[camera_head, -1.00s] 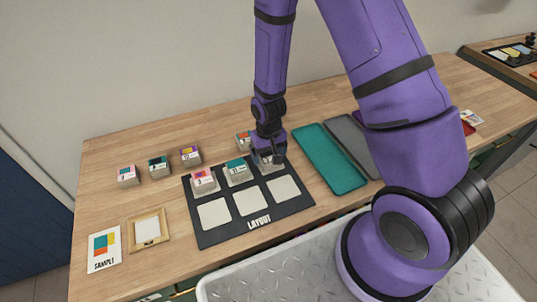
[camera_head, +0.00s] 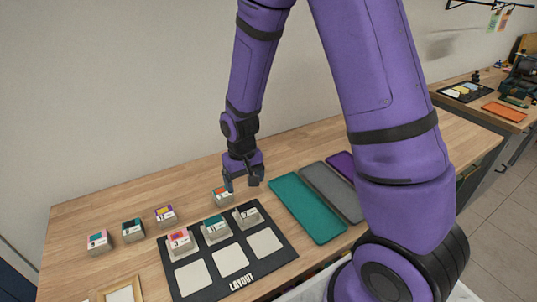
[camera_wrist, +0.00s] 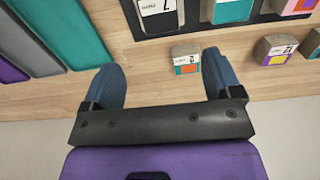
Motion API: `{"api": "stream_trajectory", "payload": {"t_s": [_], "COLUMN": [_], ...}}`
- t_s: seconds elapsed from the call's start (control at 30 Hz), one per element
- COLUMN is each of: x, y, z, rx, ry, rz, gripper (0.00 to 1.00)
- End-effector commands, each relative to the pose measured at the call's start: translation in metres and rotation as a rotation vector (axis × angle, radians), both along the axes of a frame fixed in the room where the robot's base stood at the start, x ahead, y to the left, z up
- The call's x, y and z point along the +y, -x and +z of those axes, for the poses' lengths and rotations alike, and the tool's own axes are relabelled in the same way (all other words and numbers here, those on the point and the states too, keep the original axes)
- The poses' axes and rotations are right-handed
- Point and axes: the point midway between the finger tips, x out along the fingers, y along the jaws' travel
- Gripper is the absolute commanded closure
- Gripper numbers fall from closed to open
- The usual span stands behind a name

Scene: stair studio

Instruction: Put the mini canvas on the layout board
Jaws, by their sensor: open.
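The dark layout board (camera_head: 238,295) lies on the table, with three small numbered blocks on its back row: pink (camera_head: 179,243), teal (camera_head: 215,228) and grey-white (camera_head: 247,215). The front row holds bare pale squares. My gripper (camera_head: 243,182) is open and empty above the table behind the board. A small orange-and-teal block (camera_head: 222,197) stands just below it, off the board; in the wrist view this block (camera_wrist: 186,58) shows beyond and between the open fingers. A wood-framed white square (camera_head: 120,294) is cut off at the bottom edge. I cannot tell which piece is the mini canvas.
Three more blocks stand left of the board: pink-and-teal (camera_head: 98,241), green (camera_head: 133,230) and purple-and-yellow (camera_head: 165,216). Teal (camera_head: 306,207), grey (camera_head: 332,190) and purple (camera_head: 342,162) trays lie to the right. The wall is close behind the table.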

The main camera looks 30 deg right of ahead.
Motion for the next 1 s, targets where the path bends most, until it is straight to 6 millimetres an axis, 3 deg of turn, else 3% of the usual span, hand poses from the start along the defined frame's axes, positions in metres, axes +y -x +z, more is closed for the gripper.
{"api": "stream_trajectory", "payload": {"t_s": [0.17,0.47,0.7,1.0], "x": [-0.003,-0.022,-0.037,-0.054], "y": [0.000,0.019,0.053,0.113], "z": [0.021,0.118,0.189,0.259], "rx": [-0.024,-0.128,-0.216,-0.324], "ry": [-0.003,-0.011,-0.015,-0.013], "rz": [-0.001,-0.003,-0.004,-0.005], "gripper": [0.16,0.16,0.16,0.16]}}
